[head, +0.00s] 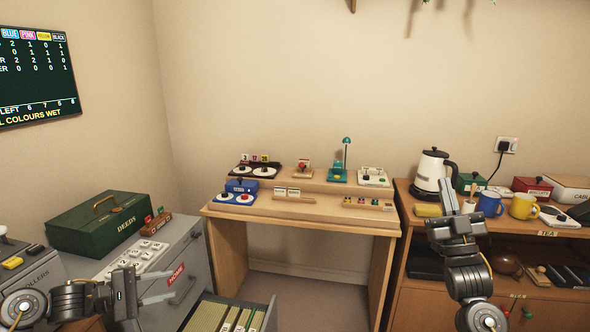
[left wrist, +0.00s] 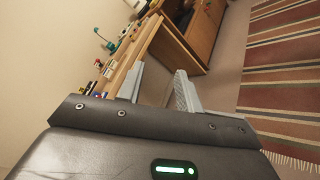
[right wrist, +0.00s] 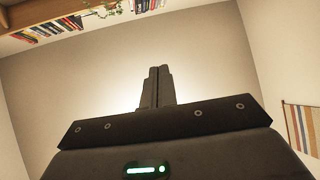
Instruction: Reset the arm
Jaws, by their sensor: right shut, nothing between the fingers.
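My left gripper (head: 172,283) is at the lower left of the head view, in front of the grey drawer cabinet (head: 195,262). Its fingers stand apart with nothing between them, as the left wrist view shows (left wrist: 160,70). My right gripper (head: 449,184) points upward at the right, in front of the tea shelf (head: 420,275). Its fingers are together and empty in the right wrist view (right wrist: 159,72), against bare wall. Both arms are bent, with the hands raised.
A wooden desk (head: 300,218) with small devices stands in the middle. A green deeds box (head: 98,225) sits on the cabinet, whose lower drawer (head: 235,313) is open. A kettle (head: 430,170), a blue mug (head: 489,204) and a yellow mug (head: 522,207) stand near my right gripper.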

